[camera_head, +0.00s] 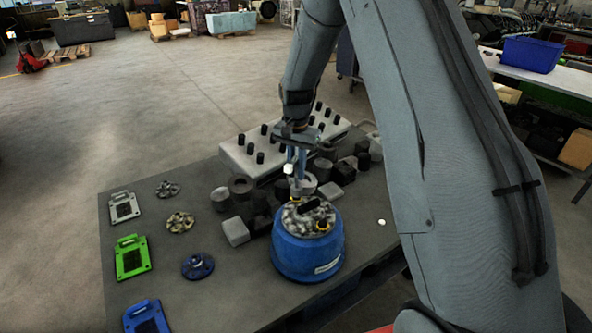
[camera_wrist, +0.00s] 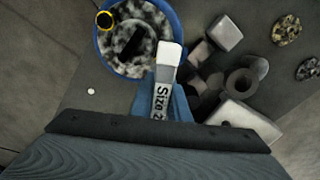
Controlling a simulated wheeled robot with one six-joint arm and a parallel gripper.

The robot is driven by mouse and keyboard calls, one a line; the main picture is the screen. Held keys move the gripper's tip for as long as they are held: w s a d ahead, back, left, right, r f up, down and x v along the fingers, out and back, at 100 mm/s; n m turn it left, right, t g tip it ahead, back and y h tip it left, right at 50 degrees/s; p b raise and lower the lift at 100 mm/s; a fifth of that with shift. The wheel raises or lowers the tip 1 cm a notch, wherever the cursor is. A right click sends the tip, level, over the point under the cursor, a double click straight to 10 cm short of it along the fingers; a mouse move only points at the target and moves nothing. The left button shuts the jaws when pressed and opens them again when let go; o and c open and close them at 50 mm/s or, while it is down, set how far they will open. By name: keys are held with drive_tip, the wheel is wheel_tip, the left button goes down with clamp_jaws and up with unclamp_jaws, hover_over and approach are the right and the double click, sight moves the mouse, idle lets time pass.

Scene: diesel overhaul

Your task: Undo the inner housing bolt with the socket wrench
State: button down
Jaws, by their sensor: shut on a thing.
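The blue round housing (camera_head: 306,257) stands on the dark table with a mottled grey top. A dark slot and a yellow ring (camera_head: 323,226) show on that top. It also shows in the wrist view (camera_wrist: 103,58), at the upper left. My gripper (camera_head: 297,172) is above the far side of the housing, pointing down. Its blue fingers are shut on the socket wrench (camera_wrist: 162,98), a pale tool with "Size" printed on it. In the wrist view the wrench's white end overlaps the housing's rim; I cannot tell whether it touches. I cannot make out the inner bolt.
Behind the housing lie several grey and black blocks and rings (camera_head: 238,231). A pale block with black pegs (camera_head: 250,163) stands at the back. Grey, green (camera_head: 132,257) and blue plates and mottled discs lie on the left. The table's front middle is clear.

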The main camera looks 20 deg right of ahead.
idle(0.4)
drive_tip(key=shift+f+b, duration=0.4)
drive_tip(key=shift+f, duration=0.4)
drive_tip(key=n, duration=0.3)
drive_tip(key=shift+r, duration=0.1)
drive_tip(key=c, duration=2.3)
unclamp_jaws()
clamp_jaws()
drive_tip(key=shift+r, duration=0.1)
drive_tip(key=shift+r+p, duration=0.4)
drive_tip(key=shift+r, duration=1.25)
